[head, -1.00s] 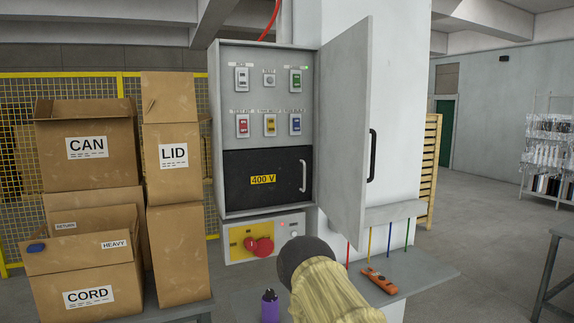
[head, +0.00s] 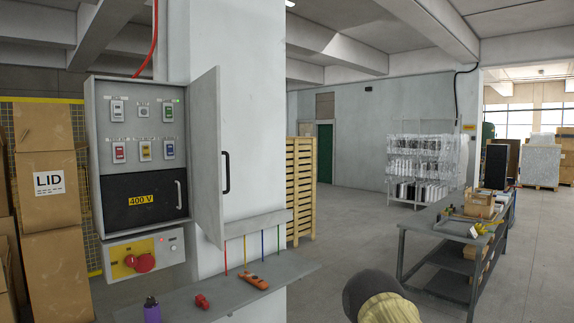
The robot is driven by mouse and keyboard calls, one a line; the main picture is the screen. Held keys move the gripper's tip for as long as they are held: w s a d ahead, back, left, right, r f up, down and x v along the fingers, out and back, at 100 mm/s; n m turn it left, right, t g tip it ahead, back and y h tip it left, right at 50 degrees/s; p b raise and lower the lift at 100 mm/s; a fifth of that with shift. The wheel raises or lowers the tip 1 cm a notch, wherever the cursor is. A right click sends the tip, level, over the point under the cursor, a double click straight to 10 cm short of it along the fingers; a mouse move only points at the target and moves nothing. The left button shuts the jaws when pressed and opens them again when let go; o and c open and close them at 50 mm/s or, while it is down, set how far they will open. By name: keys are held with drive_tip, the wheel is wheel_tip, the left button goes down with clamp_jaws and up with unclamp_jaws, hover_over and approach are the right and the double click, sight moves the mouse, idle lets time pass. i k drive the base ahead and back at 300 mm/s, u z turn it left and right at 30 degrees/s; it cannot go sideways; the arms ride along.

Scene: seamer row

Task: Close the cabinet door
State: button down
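The cabinet (head: 97,148) is a grey wall box at the left of the head view. It shows several small switches and a black lower panel marked 400 V. Its grey cabinet door (head: 207,150) is hinged on the right side and stands wide open toward me. A dark handle (head: 226,172) is on the door's right-hand face. Part of my arm, yellowish with a dark rounded end, shows at the bottom right of centre, apart from the door. My gripper's fingers do not show.
Below the cabinet is a box with a red knob (head: 140,262). A grey shelf (head: 225,290) holds a purple bottle (head: 152,310), a red item (head: 202,301) and an orange tool (head: 254,280). Cartons (head: 50,240) stand left. A workbench (head: 425,222) stands right, with open floor before it.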

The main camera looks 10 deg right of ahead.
sight(208, 193)
drive_tip(key=z, duration=0.3)
drive_tip(key=k, duration=0.5)
drive_tip(key=z, duration=1)
drive_tip(key=i, duration=1.55)
drive_tip(key=u, duration=0.45)
drive_tip(key=i, duration=0.95)
drive_tip(key=u, duration=1.5)
drive_tip(key=i, duration=0.55)
drive_tip(key=u, duration=0.55)
